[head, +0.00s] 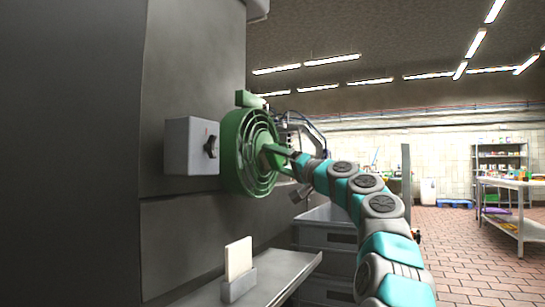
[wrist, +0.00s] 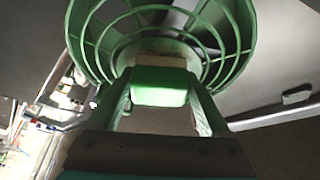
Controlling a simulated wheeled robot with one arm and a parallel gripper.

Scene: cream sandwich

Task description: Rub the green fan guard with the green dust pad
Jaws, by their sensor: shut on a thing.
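The green fan guard (head: 238,150) is a round ringed grille on the side of the grey cabinet, facing my arm. It also fills the top of the wrist view (wrist: 235,40). My gripper (head: 277,156) is in front of the guard, near its middle. In the wrist view my gripper (wrist: 160,92) has its two green fingers shut on the green dust pad (wrist: 160,86). The pad has a tan far side that lies at the guard's rings; it looks to be touching or very close. In the head view the pad is mostly hidden by the fingers.
A grey switch box (head: 190,146) with a black knob is on the cabinet left of the guard. A steel shelf (head: 275,275) below carries a holder with a white card (head: 238,258). Grey crates (head: 328,240) stand beneath my arm. Open tiled floor lies right.

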